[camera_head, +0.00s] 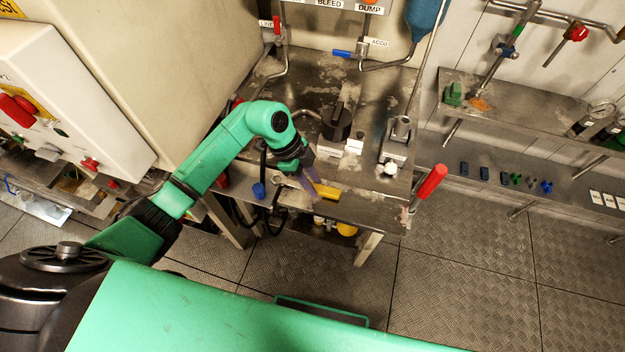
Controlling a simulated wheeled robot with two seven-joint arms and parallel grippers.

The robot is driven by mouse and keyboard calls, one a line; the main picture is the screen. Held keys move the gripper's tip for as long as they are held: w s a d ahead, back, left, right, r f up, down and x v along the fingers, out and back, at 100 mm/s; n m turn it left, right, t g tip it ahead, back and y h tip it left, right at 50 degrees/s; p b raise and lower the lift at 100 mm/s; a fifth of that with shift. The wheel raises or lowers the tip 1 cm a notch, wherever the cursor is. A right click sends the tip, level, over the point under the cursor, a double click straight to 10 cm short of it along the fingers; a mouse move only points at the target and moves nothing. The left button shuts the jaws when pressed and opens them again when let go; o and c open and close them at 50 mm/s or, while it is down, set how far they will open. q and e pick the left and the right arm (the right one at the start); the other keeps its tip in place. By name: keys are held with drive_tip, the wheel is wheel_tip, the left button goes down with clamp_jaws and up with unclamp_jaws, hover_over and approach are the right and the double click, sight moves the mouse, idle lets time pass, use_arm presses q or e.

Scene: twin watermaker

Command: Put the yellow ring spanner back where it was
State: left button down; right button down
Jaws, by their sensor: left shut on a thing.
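My left arm reaches in from the left to the metal bench. My left gripper (309,187) points down at the bench's front ledge and is shut on the yellow ring spanner (327,192). The spanner's yellow part shows just right of the fingertips, over the front ledge. The rest of it is hidden by the fingers or too small to make out. I cannot tell whether it touches the ledge. My right gripper is not in view.
A blue cap (259,190) is left of the gripper. A black knob (337,123) and a metal fitting (400,130) stand on the bench behind it. A red-handled lever (432,181) sticks out at the bench's right. A yellow object (347,229) shows below the ledge.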

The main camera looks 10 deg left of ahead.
sight(294, 183)
use_arm(q)
drive_tip(key=shift+d+f, duration=0.1)
drive_tip(key=shift+f, duration=0.05)
drive_tip(key=shift+f, duration=0.15)
drive_tip(key=c, duration=0.6)
unclamp_jaws()
drive_tip(key=shift+r, duration=0.2)
drive_tip(key=shift+a+r, duration=0.2)
drive_tip(key=shift+r, duration=0.1)
drive_tip(key=b+v, duration=0.2)
drive_tip(key=v, duration=0.9)
drive_tip(key=shift+r, duration=0.2)
